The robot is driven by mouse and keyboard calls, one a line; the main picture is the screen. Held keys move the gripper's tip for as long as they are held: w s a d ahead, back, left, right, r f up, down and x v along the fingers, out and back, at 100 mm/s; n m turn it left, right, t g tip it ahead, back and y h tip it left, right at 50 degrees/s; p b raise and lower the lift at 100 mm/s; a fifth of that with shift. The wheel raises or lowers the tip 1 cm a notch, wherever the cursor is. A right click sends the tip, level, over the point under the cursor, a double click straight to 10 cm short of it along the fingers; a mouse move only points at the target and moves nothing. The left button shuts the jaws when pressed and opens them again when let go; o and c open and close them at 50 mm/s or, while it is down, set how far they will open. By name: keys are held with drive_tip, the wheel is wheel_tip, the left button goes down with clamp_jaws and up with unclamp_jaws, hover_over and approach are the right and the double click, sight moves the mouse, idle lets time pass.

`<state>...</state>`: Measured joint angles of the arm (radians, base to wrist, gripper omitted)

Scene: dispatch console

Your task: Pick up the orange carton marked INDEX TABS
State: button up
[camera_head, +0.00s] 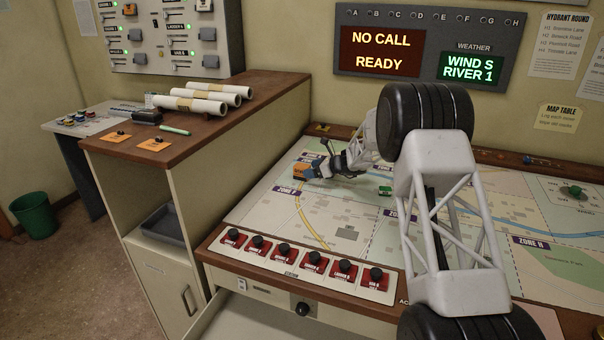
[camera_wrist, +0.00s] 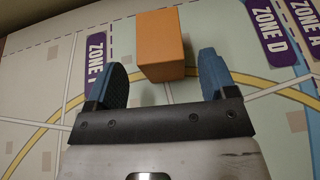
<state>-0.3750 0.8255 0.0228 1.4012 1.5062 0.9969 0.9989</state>
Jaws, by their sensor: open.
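A plain orange carton (camera_wrist: 160,46) stands on the map table in the wrist view, and it also shows near the map's left edge in the head view (camera_head: 299,172). No lettering can be read on the faces I see. My gripper (camera_wrist: 162,70) is open, its blue-padded fingers to the left and right of the carton's near end. The carton's far part extends beyond the fingertips, and gaps show on both sides. In the head view my gripper (camera_head: 313,168) is low over the map, beside the carton, partly hiding it.
The map table (camera_head: 345,208) is mostly clear around the carton. A small green vehicle (camera_head: 385,190) stands to the right. Red-based knobs (camera_head: 284,253) line the front edge. White paper rolls (camera_head: 190,105) lie on the brown cabinet at left.

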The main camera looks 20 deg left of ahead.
sight(306, 166)
drive_tip(key=shift+a, duration=0.1)
drive_tip(key=shift+x, duration=2.55)
drive_tip(key=c, duration=1)
drive_tip(key=shift+w, duration=0.1)
drive_tip(key=shift+r, duration=0.8)
drive_tip(key=shift+s+d+r, duration=0.15)
drive_tip(key=shift+s+r, duration=0.05)
drive_tip(key=shift+r, duration=0.25)
drive_tip(key=shift+s+d+r, duration=0.15)
drive_tip(key=shift+s+r, duration=0.05)
drive_tip(key=shift+r, duration=0.3)
drive_tip(key=s+d, duration=0.2)
drive_tip(key=s, duration=0.2)
drive_tip(key=s+d+r, duration=0.1)
drive_tip(key=s+d, duration=0.2)
drive_tip(key=s, duration=0.1)
drive_tip(key=s+d, duration=0.2)
drive_tip(key=s, duration=0.3)
drive_tip(key=shift+d+r, duration=0.2)
drive_tip(key=shift+d, duration=0.1)
